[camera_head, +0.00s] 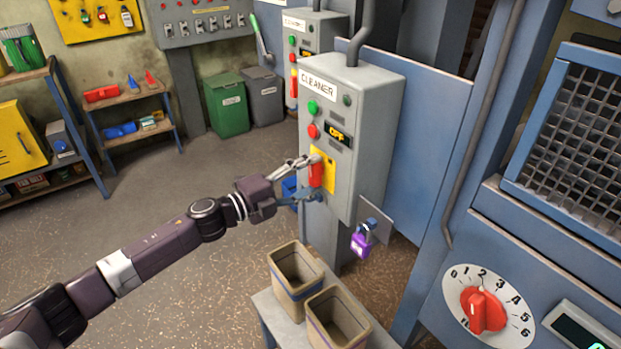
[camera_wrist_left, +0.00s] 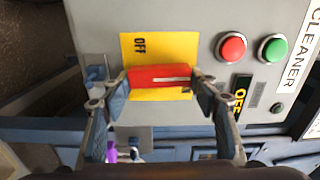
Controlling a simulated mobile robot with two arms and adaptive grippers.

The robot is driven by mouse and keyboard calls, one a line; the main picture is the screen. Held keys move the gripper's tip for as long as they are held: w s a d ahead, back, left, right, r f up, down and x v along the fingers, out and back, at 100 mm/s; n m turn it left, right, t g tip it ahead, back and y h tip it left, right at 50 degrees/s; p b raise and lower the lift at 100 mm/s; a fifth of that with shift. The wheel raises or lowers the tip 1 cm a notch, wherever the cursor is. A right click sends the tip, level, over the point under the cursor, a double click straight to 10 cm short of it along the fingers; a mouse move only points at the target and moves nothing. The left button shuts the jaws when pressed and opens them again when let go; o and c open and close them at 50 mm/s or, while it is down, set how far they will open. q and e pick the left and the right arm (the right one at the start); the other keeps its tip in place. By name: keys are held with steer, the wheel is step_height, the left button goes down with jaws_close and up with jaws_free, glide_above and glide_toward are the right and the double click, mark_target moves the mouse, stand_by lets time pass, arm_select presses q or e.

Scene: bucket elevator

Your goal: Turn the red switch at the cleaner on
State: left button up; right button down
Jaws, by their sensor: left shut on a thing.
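The grey cleaner box (camera_head: 365,90) stands in the middle of the head view, with a sign reading CLEANER. On its front is a red switch handle (camera_head: 316,173) on a yellow plate (camera_head: 329,176). My left gripper (camera_head: 313,177) is at the plate, its fingers shut on the red switch. In the left wrist view the red switch (camera_wrist_left: 160,77) lies between the two fingertips, across the yellow plate (camera_wrist_left: 150,48), which is marked OFF. The small display (camera_head: 339,134) on the box reads OFF. My right gripper is not in view.
A purple padlock (camera_head: 361,243) hangs at the box's lower right side. Two open bins (camera_head: 296,272) stand on a small grey table below it. A red dial (camera_head: 485,310) is at the lower right. The floor at the left is clear.

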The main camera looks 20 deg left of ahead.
arm_select(q)
steer(key=shift+m, duration=0.3)
stand_by(0.4)
steer(key=o, duration=1.1)
steer(key=shift+a, duration=0.1)
steer(key=v, duration=1.2)
